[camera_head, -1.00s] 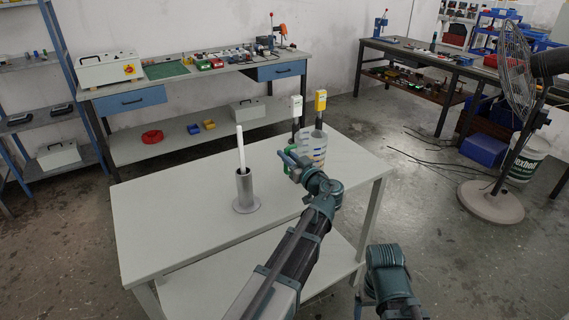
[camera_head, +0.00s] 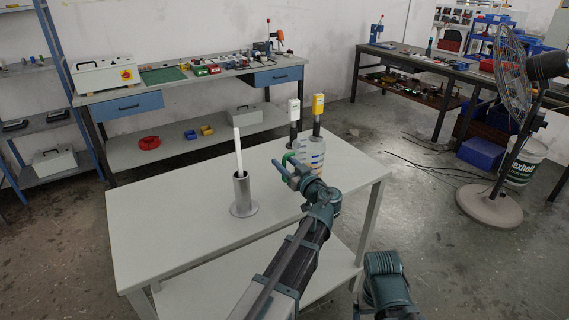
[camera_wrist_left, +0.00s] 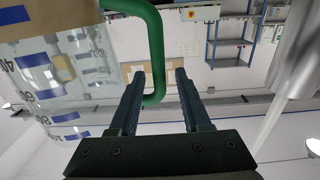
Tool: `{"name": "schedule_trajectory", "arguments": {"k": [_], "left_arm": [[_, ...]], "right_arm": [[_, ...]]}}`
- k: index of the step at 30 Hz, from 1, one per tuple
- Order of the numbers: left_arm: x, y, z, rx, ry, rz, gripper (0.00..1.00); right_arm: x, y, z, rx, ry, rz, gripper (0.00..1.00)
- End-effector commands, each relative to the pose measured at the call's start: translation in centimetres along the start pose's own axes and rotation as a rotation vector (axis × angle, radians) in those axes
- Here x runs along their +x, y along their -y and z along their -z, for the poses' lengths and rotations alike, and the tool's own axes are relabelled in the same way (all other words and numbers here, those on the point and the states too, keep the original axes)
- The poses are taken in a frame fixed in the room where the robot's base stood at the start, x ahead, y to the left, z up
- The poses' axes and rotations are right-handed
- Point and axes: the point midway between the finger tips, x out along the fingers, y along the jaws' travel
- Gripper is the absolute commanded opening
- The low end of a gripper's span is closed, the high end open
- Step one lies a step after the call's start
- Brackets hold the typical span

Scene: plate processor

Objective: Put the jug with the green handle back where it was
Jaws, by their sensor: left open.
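The clear jug with blue marks (camera_head: 316,153) stands at the back right of the table. Its green handle (camera_head: 289,157) faces left. In the left wrist view the jug (camera_wrist_left: 35,80) fills the upper left, and its green handle (camera_wrist_left: 155,50) hangs down by the fingers. My left gripper (camera_head: 281,167) is open, close to the handle on its left and near side. In the left wrist view the handle's lower bend shows between the open fingers (camera_wrist_left: 158,100); I cannot tell whether they touch it. My right gripper is out of view.
A grey metal holder (camera_head: 242,195) with a white rod stands left of my gripper on the table (camera_head: 160,215). A white-topped (camera_head: 294,110) and a yellow-topped (camera_head: 318,104) device stand upright at the jug. The table's left part is clear.

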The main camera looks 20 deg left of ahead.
Motion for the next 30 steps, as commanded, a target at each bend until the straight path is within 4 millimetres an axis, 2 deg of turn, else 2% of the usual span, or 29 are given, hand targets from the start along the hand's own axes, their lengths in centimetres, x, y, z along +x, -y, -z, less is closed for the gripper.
{"name": "schedule_trajectory", "arguments": {"k": [2, 5, 12, 18, 24, 30], "left_arm": [[0.0, 0.0, 0.6, 0.0, 0.0, 0.0, 0.48], [-1.6, 0.1, 0.2, 0.0, 0.0, -0.004, 0.48], [-6.6, 0.1, 0.2, 0.0, 0.0, -0.004, 0.48], [-10.0, 0.1, 0.2, 0.0, 0.0, -0.002, 0.48], [-11.7, 0.0, 0.2, 0.0, 0.0, -0.001, 0.48], [-12.1, 0.0, 0.2, 0.0, 0.0, 0.0, 0.48]], "right_arm": [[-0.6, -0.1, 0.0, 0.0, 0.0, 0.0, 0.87], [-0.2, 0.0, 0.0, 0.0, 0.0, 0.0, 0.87], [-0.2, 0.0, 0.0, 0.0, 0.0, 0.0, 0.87], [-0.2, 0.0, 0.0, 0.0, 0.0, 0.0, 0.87], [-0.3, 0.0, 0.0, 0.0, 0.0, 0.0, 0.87], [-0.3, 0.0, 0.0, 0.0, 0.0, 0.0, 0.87]]}}
